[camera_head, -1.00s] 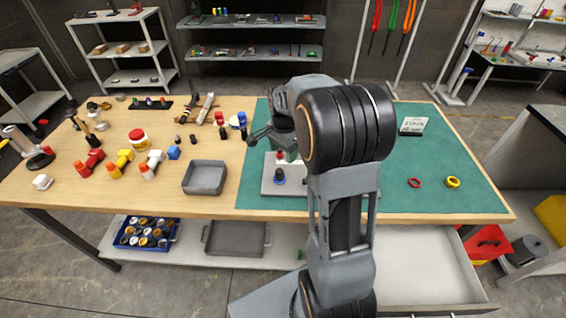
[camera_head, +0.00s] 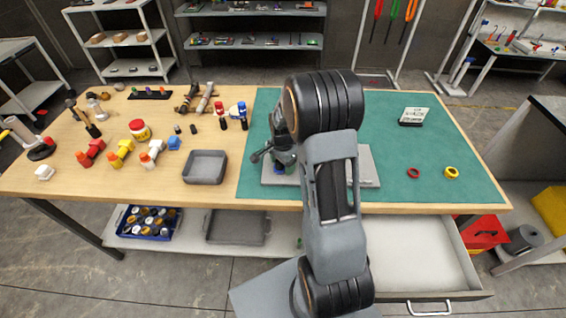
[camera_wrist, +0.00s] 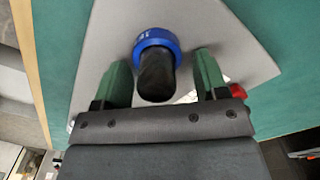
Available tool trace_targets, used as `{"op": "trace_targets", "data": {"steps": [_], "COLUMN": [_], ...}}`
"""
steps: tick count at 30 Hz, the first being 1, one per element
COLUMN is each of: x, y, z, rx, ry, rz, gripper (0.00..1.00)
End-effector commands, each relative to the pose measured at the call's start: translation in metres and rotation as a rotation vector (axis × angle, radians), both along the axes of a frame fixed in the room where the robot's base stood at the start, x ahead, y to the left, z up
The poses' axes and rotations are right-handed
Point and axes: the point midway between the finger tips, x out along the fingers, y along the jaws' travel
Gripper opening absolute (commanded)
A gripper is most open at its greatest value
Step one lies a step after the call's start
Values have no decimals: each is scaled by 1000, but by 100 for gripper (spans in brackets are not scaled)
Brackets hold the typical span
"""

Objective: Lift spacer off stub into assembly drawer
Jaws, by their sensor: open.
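In the wrist view a blue spacer ring (camera_wrist: 157,40) sits around a dark upright stub (camera_wrist: 157,78) on a grey plate (camera_wrist: 225,35). My gripper (camera_wrist: 160,66) is open, with one green finger on each side of the stub and spacer; gaps show on both sides. In the head view my gripper (camera_head: 280,158) is low over the left part of the grey plate (camera_head: 368,168), and my arm hides much of the plate. The drawer (camera_head: 415,250) under the right side of the bench is pulled open; the inside that shows is empty.
A red ring (camera_head: 413,173) and a yellow ring (camera_head: 451,173) lie on the green mat (camera_head: 390,140) at right, near a small sign (camera_head: 414,116). A grey tray (camera_head: 205,167) stands left of the mat. A small red part (camera_wrist: 237,91) shows beside my right finger.

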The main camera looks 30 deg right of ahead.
Motion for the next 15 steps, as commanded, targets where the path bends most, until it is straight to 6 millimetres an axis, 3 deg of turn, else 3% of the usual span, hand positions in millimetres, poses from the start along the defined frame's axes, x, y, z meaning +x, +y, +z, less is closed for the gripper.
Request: {"op": "trace_targets", "data": {"steps": [4,15], "x": [0,0], "y": [0,0], "z": [0,0], "rx": [0,0], "ry": [0,0], "rz": [0,0], "gripper": [66,31]}}
